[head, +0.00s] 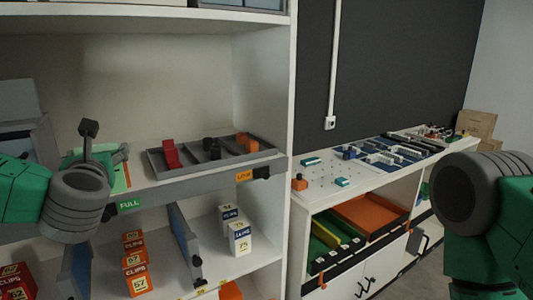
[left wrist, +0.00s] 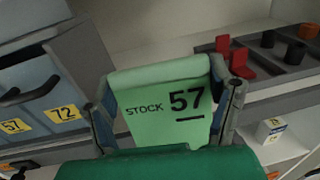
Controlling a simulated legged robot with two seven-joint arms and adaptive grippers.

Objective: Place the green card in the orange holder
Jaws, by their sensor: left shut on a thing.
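The green card (left wrist: 165,112) reads "STOCK 57" and sits between the two fingers of my left gripper (left wrist: 168,100). In the head view, part of the green card (head: 119,177) shows behind my left gripper (head: 105,142), at the left end of the shelf. An orange piece (head: 248,143) stands at the right end of a grey tray. Another orange piece (head: 299,184) stands on the white top at the right. I cannot tell which is the holder. My right arm shows at the right edge, but its gripper is out of frame.
The grey tray (head: 155,165) also holds a red piece (head: 171,154) and dark cups. Blue-grey drawers (left wrist: 58,75) stand left of the card. Clip boxes (head: 239,238) stand on the lower shelf. A white upright (head: 293,80) separates the shelf from the right-hand counter.

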